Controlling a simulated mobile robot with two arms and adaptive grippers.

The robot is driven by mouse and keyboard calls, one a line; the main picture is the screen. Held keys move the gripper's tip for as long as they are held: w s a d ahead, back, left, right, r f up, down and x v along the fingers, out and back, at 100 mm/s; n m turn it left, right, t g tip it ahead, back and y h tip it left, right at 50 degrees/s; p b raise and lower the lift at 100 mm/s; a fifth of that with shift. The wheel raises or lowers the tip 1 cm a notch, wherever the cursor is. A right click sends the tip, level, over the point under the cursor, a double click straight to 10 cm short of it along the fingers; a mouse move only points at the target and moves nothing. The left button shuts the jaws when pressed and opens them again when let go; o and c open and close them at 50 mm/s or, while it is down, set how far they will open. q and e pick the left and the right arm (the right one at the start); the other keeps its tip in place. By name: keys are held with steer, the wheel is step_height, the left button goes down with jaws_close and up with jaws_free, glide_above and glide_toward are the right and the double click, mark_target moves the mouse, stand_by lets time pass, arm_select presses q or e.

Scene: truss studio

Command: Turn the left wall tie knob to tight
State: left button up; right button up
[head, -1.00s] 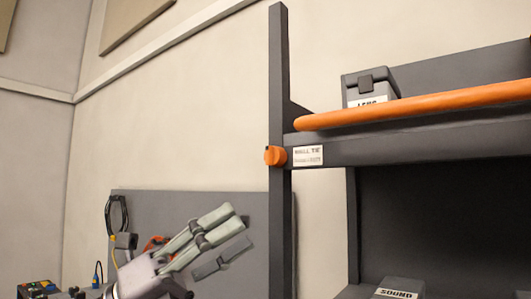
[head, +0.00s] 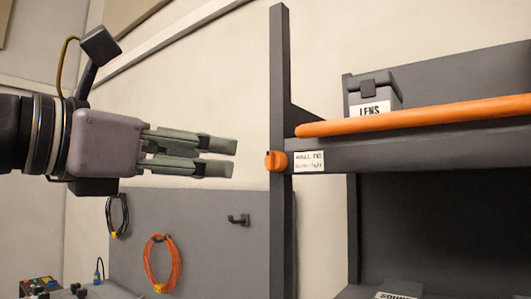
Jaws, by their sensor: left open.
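The orange wall tie knob (head: 275,161) sits on the left upright (head: 280,225) of the dark shelf rack. A white label (head: 309,161) reading "WALL TIE" is just right of it, its smaller line hard to read. My left gripper (head: 234,157) comes in level from the left, with its two grey-green fingers parallel and a gap between them. It is open and empty. Its tips point at the knob and appear a short way left of it, not touching in the picture. My right gripper is not in view.
An orange rail (head: 420,115) runs along the rack's upper shelf, with a grey case labelled LENS (head: 374,95) behind it. A grey panel (head: 205,235) below my gripper holds an orange cable coil (head: 161,263) and a black one (head: 117,216).

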mark_target(267, 160)
arm_select(q)
steer(key=p+x, duration=0.4)
steer(key=x, duration=0.7)
steer(key=shift+w+d, duration=0.25)
steer(key=shift+d, duration=0.1)
steer(key=shift+w+d, duration=0.35)
steer(key=shift+w, duration=0.1)
steer(key=shift+c, duration=0.3)
jaws_close()
